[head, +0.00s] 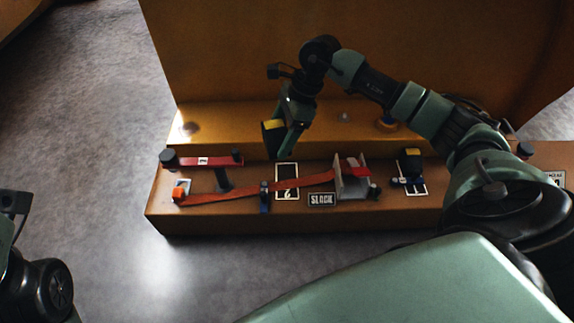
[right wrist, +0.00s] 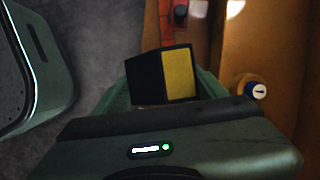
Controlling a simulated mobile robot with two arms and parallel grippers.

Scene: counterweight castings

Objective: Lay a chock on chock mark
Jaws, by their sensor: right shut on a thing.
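My right gripper (head: 283,143) is shut on a black chock with a yellow face (head: 271,131), held above the brown deck. In the right wrist view the chock (right wrist: 180,74) sits between the green fingers. The orange strap crosses over this mark. A second black and yellow chock (head: 409,162) stands at the right by another white-outlined mark (head: 416,187). My left gripper does not show; only parts of my left arm are at the left edge.
The orange strap (head: 232,193) runs along the deck from a buckle to a grey bracket (head: 352,182). A red bar (head: 208,161) on posts stands at the left. A SLACK label (head: 321,200) lies in front. A tall orange wall (head: 230,60) rises behind.

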